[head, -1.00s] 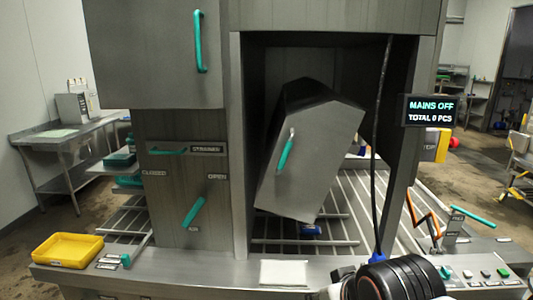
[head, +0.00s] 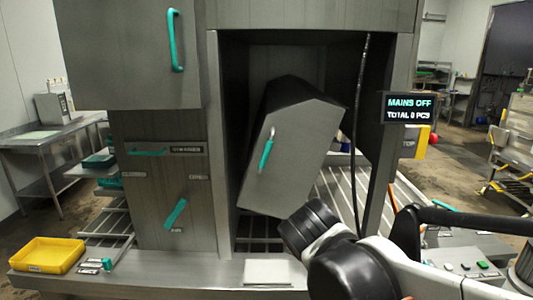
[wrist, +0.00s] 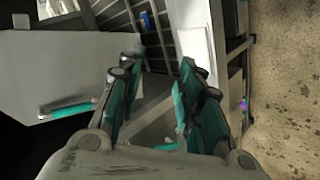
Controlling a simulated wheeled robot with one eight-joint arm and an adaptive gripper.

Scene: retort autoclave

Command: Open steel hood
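The steel hood (head: 300,155) is a grey angular box hanging tilted inside the machine's dark central opening. Its teal handle (head: 266,150) is on its front face. In the wrist view the hood's grey face (wrist: 60,70) fills the upper left, with the teal handle (wrist: 68,110) low on it. My gripper (wrist: 157,75) is open and empty, its two teal-padded fingers apart. The handle lies left of the fingers, not between them. In the head view my arm's dark joints cover the lower right, and the fingers cannot be made out.
A closed upper panel with a teal handle (head: 174,40) is left of the opening. A black cable (head: 357,130) hangs at the opening's right side. A yellow tray (head: 47,255) and a white pad (head: 268,272) lie on the front ledge. A display (head: 409,107) reads MAINS OFF.

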